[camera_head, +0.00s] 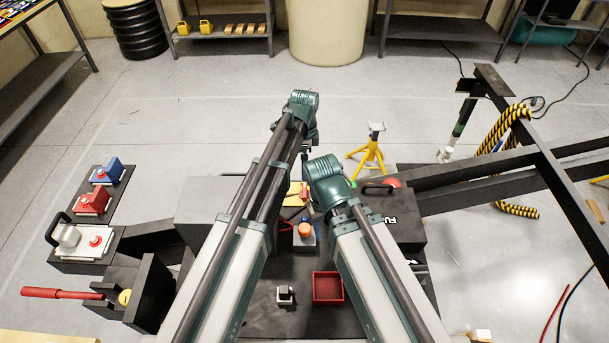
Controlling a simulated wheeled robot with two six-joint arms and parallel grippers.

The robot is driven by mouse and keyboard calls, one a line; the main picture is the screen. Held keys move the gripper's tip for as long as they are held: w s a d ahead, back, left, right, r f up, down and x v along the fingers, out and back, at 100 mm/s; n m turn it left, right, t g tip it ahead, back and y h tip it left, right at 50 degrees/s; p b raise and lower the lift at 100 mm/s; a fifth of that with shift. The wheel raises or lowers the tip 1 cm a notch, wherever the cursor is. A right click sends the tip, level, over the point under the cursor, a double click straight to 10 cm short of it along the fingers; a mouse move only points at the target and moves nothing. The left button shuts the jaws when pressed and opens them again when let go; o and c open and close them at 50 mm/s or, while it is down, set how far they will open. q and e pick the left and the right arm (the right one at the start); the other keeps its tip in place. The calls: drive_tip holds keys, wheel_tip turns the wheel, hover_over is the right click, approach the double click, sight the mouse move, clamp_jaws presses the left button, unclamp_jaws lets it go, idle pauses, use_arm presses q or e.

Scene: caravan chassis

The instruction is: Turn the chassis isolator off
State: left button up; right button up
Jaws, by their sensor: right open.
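No isolator is clearly marked. One candidate is an orange round knob (305,230) on a small grey-blue box, in the gap between my two arms. Other candidates are a red knob (96,241) on a white plate at the left and a red lever (60,293) below it, lying nearly level. My right gripper (308,212) is small and partly hidden by my arm links. It appears just above the orange knob, open, with nothing seen in it; contact cannot be told.
Blue (107,171) and red (93,201) blocks sit on dark plates at the left. A red tray (328,287) and a small white-topped block (285,295) lie on the dark deck. A yellow stand (371,150) and black chassis beams (480,180) are at the right.

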sight(305, 190)
use_arm(q)
drive_tip(key=shift+w, duration=0.2)
wheel_tip(305, 190, down, 14)
drive_tip(key=b, duration=1.4)
drive_tip(key=shift+r, duration=0.15)
use_arm(e)
wheel_tip(305, 190, down, 14)
drive_tip(key=shift+r, duration=0.1)
drive_tip(key=shift+r, duration=0.1)
use_arm(q)
drive_tip(key=c, duration=1.2)
drive_tip(key=shift+o, duration=0.2)
